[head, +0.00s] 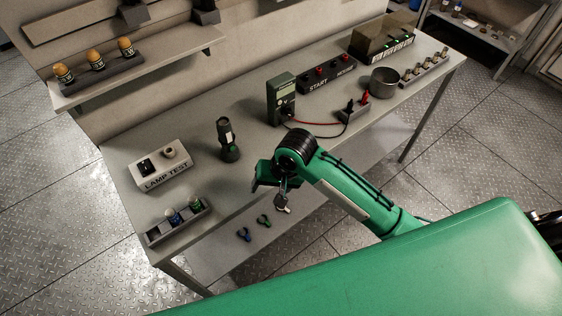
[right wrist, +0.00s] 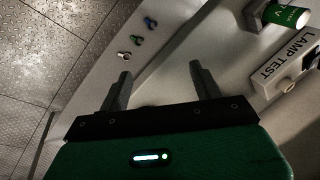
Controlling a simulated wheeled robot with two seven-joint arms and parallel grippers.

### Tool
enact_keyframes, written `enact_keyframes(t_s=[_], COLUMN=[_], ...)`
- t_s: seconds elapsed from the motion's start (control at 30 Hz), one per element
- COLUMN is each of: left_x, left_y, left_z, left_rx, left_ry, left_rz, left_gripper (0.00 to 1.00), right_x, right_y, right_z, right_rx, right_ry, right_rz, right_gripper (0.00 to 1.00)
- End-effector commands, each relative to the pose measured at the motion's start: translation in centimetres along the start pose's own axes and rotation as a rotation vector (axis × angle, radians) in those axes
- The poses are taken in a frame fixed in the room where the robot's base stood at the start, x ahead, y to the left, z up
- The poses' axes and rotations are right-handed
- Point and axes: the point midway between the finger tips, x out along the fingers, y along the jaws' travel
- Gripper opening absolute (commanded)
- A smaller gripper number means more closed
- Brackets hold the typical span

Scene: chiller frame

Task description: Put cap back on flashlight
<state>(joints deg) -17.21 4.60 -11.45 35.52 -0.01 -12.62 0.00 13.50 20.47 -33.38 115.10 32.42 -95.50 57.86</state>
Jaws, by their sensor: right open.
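The flashlight (head: 229,140) is a dark green cylinder with a pale label. I cannot pick out a loose flashlight cap with certainty. My right gripper (head: 264,180) is over the bench's front edge, nearer me than the flashlight and apart from it. In the right wrist view its two fingers (right wrist: 160,72) are spread with nothing between them. My left gripper is not in view.
A LAMP TEST box (head: 160,172) stands left of the flashlight. A tray (head: 160,234) with small blue and green parts is at the front left. A meter (head: 280,100) with red and black leads stands right. Blue, green and pale small hooks (head: 264,221) show near the front.

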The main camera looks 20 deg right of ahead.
Motion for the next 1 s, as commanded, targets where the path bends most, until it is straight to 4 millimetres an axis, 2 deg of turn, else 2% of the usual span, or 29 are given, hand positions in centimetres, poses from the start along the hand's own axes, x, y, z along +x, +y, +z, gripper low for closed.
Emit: enact_keyframes(t_s=[0.03, 0.27, 0.7, 1.0], left_x=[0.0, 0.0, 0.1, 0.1], left_y=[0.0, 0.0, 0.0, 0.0], left_z=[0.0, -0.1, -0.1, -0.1], left_rx=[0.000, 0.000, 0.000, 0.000], left_ry=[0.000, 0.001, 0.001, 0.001], left_rz=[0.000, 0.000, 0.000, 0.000], left_gripper=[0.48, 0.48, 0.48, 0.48], right_x=[-0.5, -2.4, -7.8, -10.1], right_y=[-0.4, -1.1, -0.3, 0.4], right_z=[-1.0, -4.1, -10.5, -12.5], right_rx=[0.023, 0.168, 0.512, 0.643], right_ry=[-0.002, -0.029, -0.005, 0.020], right_rz=[0.013, 0.086, 0.267, 0.326], right_gripper=[0.66, 0.66, 0.66, 0.66])
